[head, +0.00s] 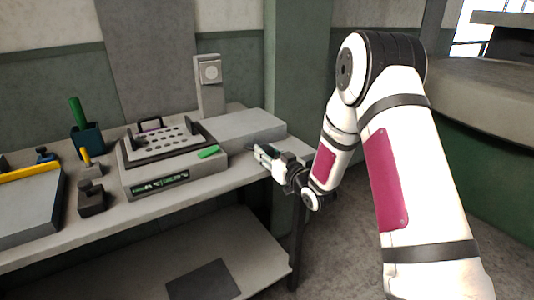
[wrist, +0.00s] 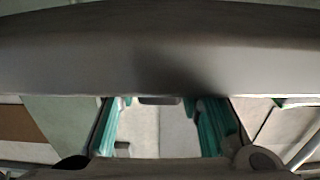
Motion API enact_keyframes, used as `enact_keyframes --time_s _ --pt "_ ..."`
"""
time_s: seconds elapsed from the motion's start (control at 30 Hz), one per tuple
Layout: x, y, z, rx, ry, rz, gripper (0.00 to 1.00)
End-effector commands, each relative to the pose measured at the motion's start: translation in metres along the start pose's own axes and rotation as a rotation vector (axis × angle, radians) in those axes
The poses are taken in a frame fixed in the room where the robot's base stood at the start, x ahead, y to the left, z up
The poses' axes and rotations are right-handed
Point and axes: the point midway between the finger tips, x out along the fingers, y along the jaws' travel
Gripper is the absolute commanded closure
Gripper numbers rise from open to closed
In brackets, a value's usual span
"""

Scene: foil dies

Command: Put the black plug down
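My gripper (head: 262,157) is over the right end of the workbench, beside a low grey block. In the wrist view its two teal-edged fingers (wrist: 160,122) stand apart, with a pale surface showing between them. A small dark piece (wrist: 160,100) shows between the fingers at the lower edge of a wide grey band, which hides the fingertips. It may be the black plug, but I cannot tell whether the fingers touch it. In the head view a small dark patch shows at the fingertips, too small to make out.
A grey box with a perforated top (head: 160,142) and a green piece (head: 208,152) stand left of my gripper. A socket post (head: 210,85) is behind. A dark block (head: 92,200), a cup (head: 87,140) and a yellow-edged tray (head: 30,215) are farther left. The grey block (head: 235,130) has a clear top.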

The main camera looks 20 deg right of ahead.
Motion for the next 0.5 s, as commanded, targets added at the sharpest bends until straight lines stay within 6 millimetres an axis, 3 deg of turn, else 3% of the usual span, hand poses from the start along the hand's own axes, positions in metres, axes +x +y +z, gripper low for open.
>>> enact_keyframes --time_s 0.3,0.5 --pt "-0.0015 -0.0035 0.0075 0.004 -0.018 -0.006 0.51" --pt "-0.0021 -0.0050 -0.0019 0.005 -0.020 -0.008 0.51"
